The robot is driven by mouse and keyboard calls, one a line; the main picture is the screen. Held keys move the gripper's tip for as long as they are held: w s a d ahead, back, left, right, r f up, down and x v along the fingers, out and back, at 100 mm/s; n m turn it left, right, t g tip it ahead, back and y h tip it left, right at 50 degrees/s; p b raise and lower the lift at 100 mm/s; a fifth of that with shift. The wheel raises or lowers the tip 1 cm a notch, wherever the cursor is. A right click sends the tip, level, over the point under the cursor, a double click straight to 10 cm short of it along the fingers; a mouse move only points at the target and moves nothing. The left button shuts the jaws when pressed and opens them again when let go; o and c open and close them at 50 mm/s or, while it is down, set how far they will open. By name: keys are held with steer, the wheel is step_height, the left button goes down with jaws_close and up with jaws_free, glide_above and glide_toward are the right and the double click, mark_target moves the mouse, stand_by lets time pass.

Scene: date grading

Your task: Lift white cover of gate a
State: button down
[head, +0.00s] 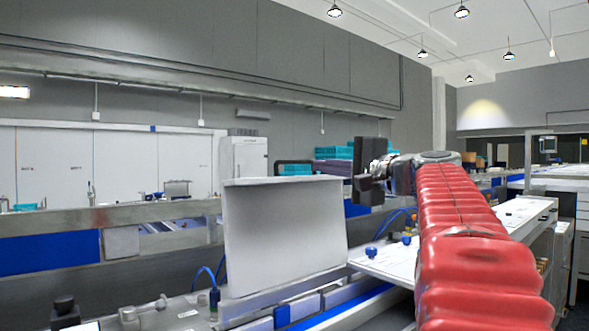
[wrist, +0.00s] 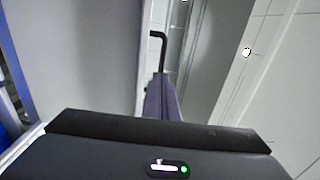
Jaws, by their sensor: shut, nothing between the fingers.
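A plain white cover (head: 285,235) stands upright as a broad panel on the machine in the head view, with a thin lip along its top edge. I see no letter marking it as gate a. My gripper (head: 366,188) is just right of the cover's upper right corner in the picture, at about the height of its top. It is shut and holds nothing; a gap shows between it and the cover. In the wrist view, the dark front of my gripper (wrist: 160,125) fills the bottom. A pale flat surface at the left there may be the cover; I cannot tell.
A white sloping tray (head: 395,262) with blue knobs (head: 371,252) lies right of the cover. A grey rail (head: 70,236) runs behind at the left. Teal crates (head: 372,147) stand in the background. A black bent handle (wrist: 160,42) shows in the wrist view.

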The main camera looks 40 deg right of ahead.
mark_target(298, 162)
steer(key=shift+w+a+r, duration=0.1)
steer(key=shift+w, duration=1.4)
steer(key=shift+w+r, duration=0.1)
steer(key=shift+w, duration=1.35)
steer(key=shift+w, duration=0.1)
steer(key=w, duration=0.6)
steer(key=shift+w+a+r, duration=0.1)
steer(key=shift+w, duration=0.2)
steer(key=shift+s, duration=0.1)
steer(key=shift+s+r, duration=0.15)
steer(key=shift+s, duration=0.4)
steer(key=s+r, duration=0.2)
steer(key=s, duration=1)
steer(key=shift+s+d+r, duration=0.2)
steer(key=shift+r, duration=0.2)
